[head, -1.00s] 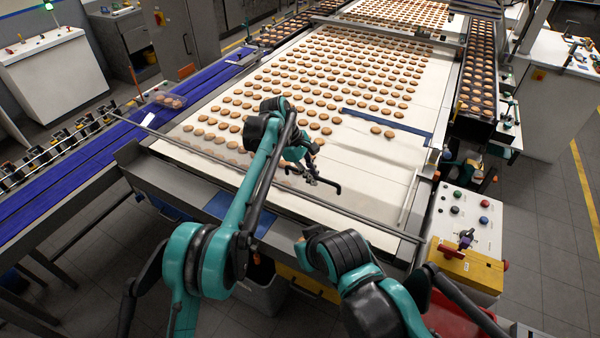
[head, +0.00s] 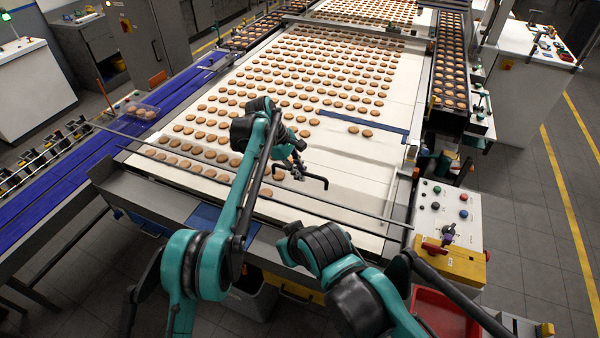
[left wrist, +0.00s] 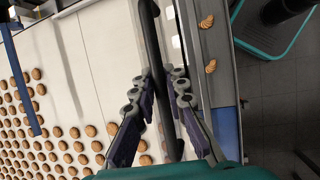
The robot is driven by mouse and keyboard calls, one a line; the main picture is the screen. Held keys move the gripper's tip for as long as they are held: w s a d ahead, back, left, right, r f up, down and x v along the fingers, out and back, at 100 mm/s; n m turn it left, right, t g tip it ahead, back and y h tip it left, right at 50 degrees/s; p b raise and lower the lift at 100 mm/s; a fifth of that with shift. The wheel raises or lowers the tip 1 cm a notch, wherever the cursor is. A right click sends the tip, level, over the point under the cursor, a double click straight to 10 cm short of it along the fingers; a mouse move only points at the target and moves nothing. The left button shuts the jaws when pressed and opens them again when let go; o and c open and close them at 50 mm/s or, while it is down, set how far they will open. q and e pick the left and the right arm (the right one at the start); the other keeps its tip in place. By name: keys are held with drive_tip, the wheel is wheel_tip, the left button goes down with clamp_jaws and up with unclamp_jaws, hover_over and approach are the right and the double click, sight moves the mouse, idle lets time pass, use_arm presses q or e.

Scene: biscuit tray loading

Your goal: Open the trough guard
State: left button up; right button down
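The trough guard seems to be the clear strip along the belt's front end, edged by a long thin dark rail (head: 358,211); its clear part is hard to make out. My left gripper (head: 298,172) is over this front end in the head view, beside a black bent handle-like bar (head: 318,179). In the left wrist view, the open fingers of my left gripper (left wrist: 162,85) stand on either side of a dark bar (left wrist: 153,35). I cannot tell whether they touch it. My right arm is bent at the lower middle of the head view; its gripper does not show.
Rows of biscuits lie on the white belt (head: 345,168). A blue conveyor (head: 60,185) runs along the left. A control panel (head: 443,206) with buttons and a yellow block stand at the right, above a red bin (head: 445,312). Two biscuits (left wrist: 210,66) lie beyond the bar.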

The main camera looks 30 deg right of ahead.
use_arm(q)
drive_tip(key=shift+o, duration=1.3)
drive_tip(key=shift+a, duration=0.1)
drive_tip(key=v, duration=0.7)
drive_tip(key=shift+r, duration=0.25)
drive_tip(key=shift+w+a, duration=0.1)
drive_tip(key=shift+a, duration=0.05)
